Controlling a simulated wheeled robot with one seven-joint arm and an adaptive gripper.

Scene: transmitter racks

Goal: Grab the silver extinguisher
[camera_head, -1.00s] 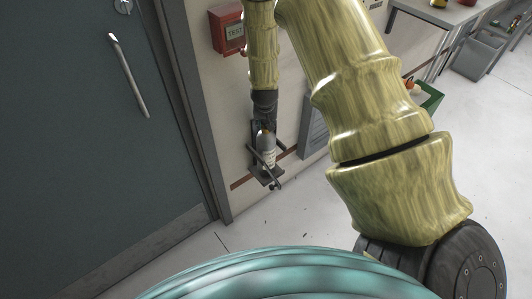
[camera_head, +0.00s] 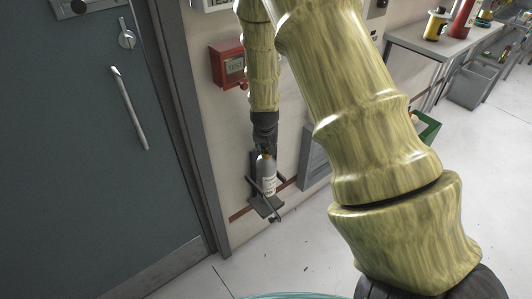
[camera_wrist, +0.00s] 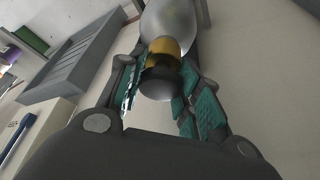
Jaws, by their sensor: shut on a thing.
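The silver extinguisher (camera_head: 267,178) stands upright in a dark wall bracket (camera_head: 257,197) on the wall right of the door. A pale label shows on its body. In the wrist view, its silver body (camera_wrist: 176,18) lies at the top, with a brass collar (camera_wrist: 165,46) and a dark rounded top (camera_wrist: 160,82). My gripper (camera_head: 265,150) comes down on it from above. In the wrist view, the teal-padded fingers (camera_wrist: 161,85) sit on both sides of the neck and top, shut on it. The exact contact is partly hidden.
A red box (camera_head: 229,64) is on the wall above. A grey door (camera_head: 85,150) and its frame stand close on the left. A grey louvred panel (camera_head: 315,155) is to the right. A table (camera_head: 425,45) and grey bin (camera_head: 472,85) stand farther right. The floor below is clear.

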